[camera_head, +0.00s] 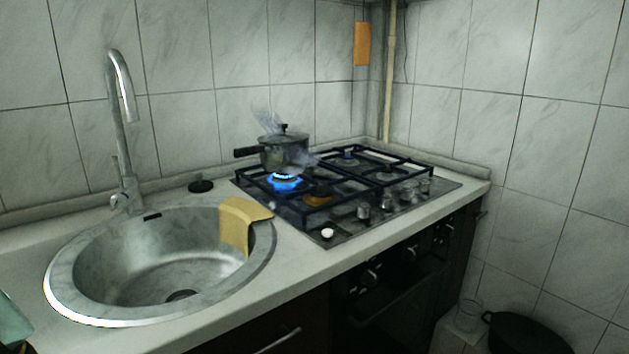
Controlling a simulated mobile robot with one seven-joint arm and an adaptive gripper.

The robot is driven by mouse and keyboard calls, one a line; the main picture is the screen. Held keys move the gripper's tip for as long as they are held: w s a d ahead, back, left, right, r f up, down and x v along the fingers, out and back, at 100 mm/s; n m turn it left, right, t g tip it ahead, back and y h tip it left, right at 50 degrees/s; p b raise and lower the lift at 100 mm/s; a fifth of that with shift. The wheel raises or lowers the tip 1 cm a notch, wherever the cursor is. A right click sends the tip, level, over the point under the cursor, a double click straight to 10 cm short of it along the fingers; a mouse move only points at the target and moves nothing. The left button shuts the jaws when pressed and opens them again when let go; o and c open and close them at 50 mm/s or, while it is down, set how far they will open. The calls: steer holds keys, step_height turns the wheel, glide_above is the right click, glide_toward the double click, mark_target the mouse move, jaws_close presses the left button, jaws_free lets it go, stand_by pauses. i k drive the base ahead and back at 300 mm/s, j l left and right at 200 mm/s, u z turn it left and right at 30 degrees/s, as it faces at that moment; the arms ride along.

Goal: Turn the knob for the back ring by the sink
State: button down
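The gas hob (448,183) is set in the counter right of the sink (62,287). Its back ring by the sink has a lit blue flame (285,182). A dark lidded pot (284,153) with a handle pointing left stands over that flame, and pale steam rises around it. Several metal knobs (363,211) stand in a row along the hob's front right part. A small white round knob or button (327,233) is at the near corner. Which knob serves which ring cannot be told. My gripper is not in view.
A yellow cloth (236,224) hangs over the sink's right rim. A tall tap (122,130) and a black plug (201,186) are behind the sink. Oven knobs (371,276) stick out from the front below the counter. A black pot (524,333) is low at right.

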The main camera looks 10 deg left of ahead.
mark_target(363, 214)
steer(key=i+l+z, duration=0.1)
steer(key=i+l, duration=0.2)
steer(key=i+l+z, duration=0.15)
steer(key=i+l, duration=0.15)
steer(key=i, duration=0.25)
